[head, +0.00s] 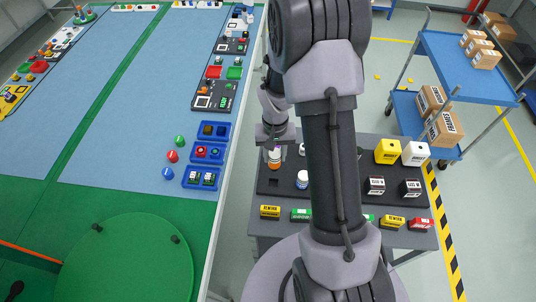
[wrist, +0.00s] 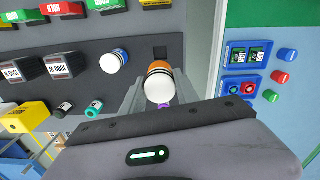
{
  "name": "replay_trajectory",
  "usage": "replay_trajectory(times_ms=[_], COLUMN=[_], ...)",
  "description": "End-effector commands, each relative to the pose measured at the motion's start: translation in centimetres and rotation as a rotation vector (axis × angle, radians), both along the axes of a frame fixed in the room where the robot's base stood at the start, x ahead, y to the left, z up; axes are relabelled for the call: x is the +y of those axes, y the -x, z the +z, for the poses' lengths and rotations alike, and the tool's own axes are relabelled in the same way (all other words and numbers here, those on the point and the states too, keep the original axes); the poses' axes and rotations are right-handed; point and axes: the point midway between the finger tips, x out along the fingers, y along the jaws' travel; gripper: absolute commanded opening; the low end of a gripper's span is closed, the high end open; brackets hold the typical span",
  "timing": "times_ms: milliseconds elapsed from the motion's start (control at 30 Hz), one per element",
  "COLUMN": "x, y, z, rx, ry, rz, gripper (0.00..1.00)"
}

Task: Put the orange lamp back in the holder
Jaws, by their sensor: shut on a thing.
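The orange lamp (head: 274,163), white with an orange band, is between the fingers of my gripper (head: 275,149). In the wrist view the lamp (wrist: 158,82) is seen from its rounded white end, and my gripper (wrist: 160,94) is shut on it. The dark holder board (head: 267,188) lies below, on the grey table. In the wrist view an empty square hole (wrist: 160,52) in the board shows just beyond the lamp. Whether the lamp's hidden end touches the board cannot be told.
A blue-and-white lamp (wrist: 113,62) stands on the board beside the orange one. Yellow, white and black blocks and several small boxes share the table. The blue conveyor (head: 140,100) runs along the left, behind a pale edge. A blue cart (head: 460,65) stands at the right.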

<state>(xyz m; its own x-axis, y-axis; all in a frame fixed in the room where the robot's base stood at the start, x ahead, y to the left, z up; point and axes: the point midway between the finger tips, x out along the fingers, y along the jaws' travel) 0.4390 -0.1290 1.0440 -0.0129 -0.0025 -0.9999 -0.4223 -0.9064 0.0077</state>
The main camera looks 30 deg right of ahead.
Motion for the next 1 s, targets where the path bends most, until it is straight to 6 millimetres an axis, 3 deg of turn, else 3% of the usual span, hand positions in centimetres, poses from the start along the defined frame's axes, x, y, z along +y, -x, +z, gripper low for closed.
replay_trajectory(times_ms=[267,700,1000], x=[0.0,0.1,0.1], y=[0.0,0.1,0.1], z=[-1.5,-7.4,-7.7], rx=[0.000,0.000,0.000], ry=[0.000,0.000,0.000], rz=[0.000,-0.001,0.000], gripper=[0.00,0.00,0.00])
